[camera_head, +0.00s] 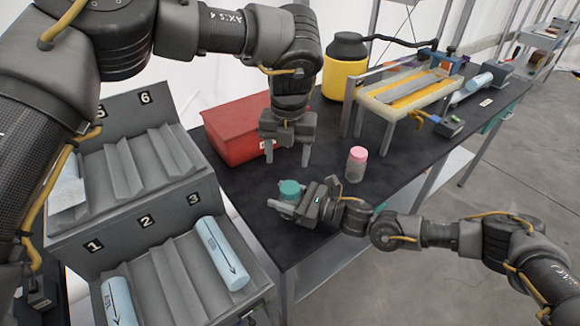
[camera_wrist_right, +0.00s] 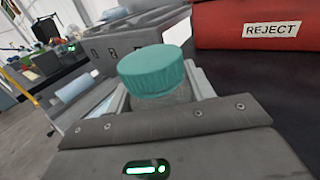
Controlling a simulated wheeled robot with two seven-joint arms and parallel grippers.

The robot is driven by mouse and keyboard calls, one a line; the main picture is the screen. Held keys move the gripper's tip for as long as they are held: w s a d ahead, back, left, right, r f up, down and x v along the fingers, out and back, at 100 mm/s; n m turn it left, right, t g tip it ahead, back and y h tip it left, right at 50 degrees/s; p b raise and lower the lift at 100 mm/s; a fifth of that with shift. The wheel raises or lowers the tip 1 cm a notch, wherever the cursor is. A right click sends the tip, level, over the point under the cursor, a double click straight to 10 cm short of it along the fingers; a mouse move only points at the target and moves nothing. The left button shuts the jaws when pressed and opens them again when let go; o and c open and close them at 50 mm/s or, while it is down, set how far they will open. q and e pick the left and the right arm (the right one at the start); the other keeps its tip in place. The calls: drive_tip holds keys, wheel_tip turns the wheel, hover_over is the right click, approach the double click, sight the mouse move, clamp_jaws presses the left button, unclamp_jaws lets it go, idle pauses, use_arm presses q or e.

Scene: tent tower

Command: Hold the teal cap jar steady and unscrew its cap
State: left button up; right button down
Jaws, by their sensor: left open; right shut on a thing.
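The teal cap jar (camera_head: 289,190) stands on the black table, its teal cap on top. My right gripper (camera_head: 285,205) is shut on the jar's body from the right side. In the right wrist view the teal cap (camera_wrist_right: 152,71) shows above the fingers, with a grey, clear-looking body below it, partly hidden by my gripper. My left gripper (camera_head: 287,160) points down, open and empty, above and behind the jar, apart from the cap.
A pink-capped jar (camera_head: 356,164) stands to the right. A red bin (camera_head: 240,130), labelled REJECT in the right wrist view (camera_wrist_right: 272,30), is behind. A numbered grey rack (camera_head: 175,270) holding blue cylinders stands left. A yellow container (camera_head: 345,68) and a yellow-striped bench device (camera_head: 412,92) are farther back.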

sight(290, 187)
drive_tip(key=shift+f, duration=0.1)
use_arm(q)
drive_tip(key=m, duration=1.2)
drive_tip(key=shift+f+m, duration=0.15)
drive_tip(key=shift+m, duration=0.25)
drive_tip(key=m, duration=0.7)
drive_tip(key=shift+s+d+f, duration=0.15)
drive_tip(key=shift+s, duration=0.05)
drive_tip(key=m, duration=0.7)
drive_tip(key=shift+s+d, duration=0.1)
drive_tip(key=shift+d, duration=0.05)
drive_tip(key=shift+f, duration=4.05)
